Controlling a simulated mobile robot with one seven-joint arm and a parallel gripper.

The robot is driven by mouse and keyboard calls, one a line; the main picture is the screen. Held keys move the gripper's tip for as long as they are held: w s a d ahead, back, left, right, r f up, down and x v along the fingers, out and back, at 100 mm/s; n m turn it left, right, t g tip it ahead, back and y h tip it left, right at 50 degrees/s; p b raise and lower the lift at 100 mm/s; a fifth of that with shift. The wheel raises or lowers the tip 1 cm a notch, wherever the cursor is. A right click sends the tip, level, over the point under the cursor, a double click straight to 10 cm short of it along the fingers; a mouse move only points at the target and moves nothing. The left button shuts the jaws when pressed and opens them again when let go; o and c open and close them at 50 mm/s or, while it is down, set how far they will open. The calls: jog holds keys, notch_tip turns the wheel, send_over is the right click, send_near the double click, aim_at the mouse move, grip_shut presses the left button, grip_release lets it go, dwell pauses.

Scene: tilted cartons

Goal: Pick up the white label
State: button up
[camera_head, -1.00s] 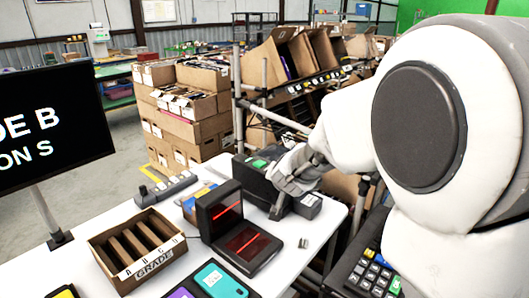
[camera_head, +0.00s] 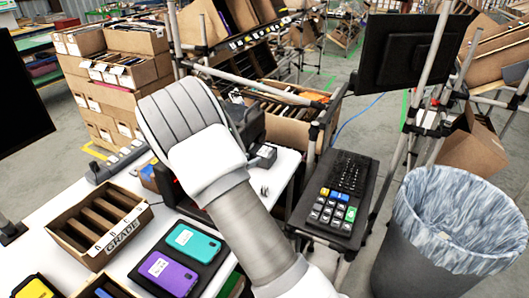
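No loose white label can be made out. The black label printer (camera_head: 250,122) stands at the back of the white table, partly hidden behind my arm. A small grey block (camera_head: 265,190) lies on the table in front of it. White stickers show on a teal phone (camera_head: 205,246) and a purple phone (camera_head: 182,279), which lie on a dark pad at the table's front. My white and grey arm crosses the middle of the view. My gripper is not visible, so what it holds cannot be seen.
A cardboard box marked GRADE (camera_head: 72,241) sits on the white table (camera_head: 45,203) at the left. A keypad (camera_head: 336,205) stands right of the table, with a lined waste bin (camera_head: 405,258) further right. My arm mostly hides the red-lit scanner. Stacked cartons (camera_head: 105,120) stand behind.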

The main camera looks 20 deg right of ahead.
aim_at(266, 156)
jog(key=x, duration=1.3)
jog(key=shift+w+d+f, duration=0.1)
jog(key=shift+w+f, duration=0.05)
jog(key=shift+w, duration=0.15)
grip_shut()
